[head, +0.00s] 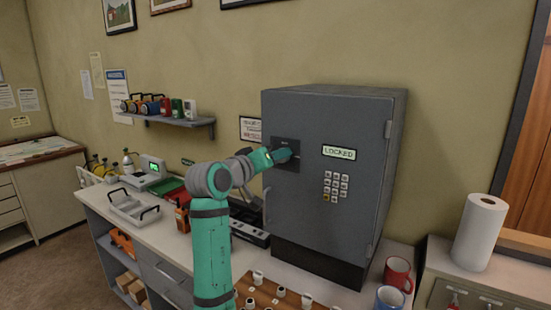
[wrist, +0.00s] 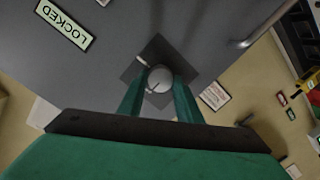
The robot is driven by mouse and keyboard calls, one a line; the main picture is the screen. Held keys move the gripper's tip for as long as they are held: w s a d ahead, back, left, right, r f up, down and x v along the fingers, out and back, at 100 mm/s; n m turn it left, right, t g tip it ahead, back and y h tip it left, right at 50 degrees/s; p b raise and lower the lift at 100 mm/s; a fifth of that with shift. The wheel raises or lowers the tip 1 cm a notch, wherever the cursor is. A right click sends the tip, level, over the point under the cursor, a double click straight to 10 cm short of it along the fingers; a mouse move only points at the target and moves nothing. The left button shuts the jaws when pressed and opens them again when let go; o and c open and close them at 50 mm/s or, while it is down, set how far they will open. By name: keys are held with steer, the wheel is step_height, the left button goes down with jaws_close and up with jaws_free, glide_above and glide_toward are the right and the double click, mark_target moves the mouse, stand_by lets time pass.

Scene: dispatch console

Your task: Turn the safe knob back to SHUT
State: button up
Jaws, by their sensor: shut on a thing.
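The grey safe (head: 330,170) stands on the counter with its door shut and a label reading LOCKED (head: 338,152). The label also shows at the upper left of the wrist view (wrist: 63,25). The round, light grey safe knob (wrist: 159,79) sits on a dark square plate (wrist: 158,48) on the safe door. My gripper (wrist: 160,88) is shut on the knob, with one green finger on each side of it. In the head view my gripper (head: 283,155) covers the knob and part of the plate. The markings around the knob are too small to read.
A keypad (head: 335,186) is below the label. A red mug (head: 398,274) and a blue mug (head: 389,299) stand right of the safe. A wall shelf (head: 168,121) with several devices is at left. A paper towel roll (head: 479,232) stands at far right.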

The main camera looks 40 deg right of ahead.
steer(key=shift+f, duration=0.25)
steer(key=o, duration=1)
steer(key=shift+w, duration=0.15)
steer(key=shift+o, duration=0.2)
steer(key=shift+r, duration=0.1)
steer(key=shift+d, duration=0.1)
steer(key=shift+s+r, duration=0.1)
steer(key=shift+s, duration=0.1)
steer(key=v, duration=1.1)
steer(key=shift+d, duration=0.1)
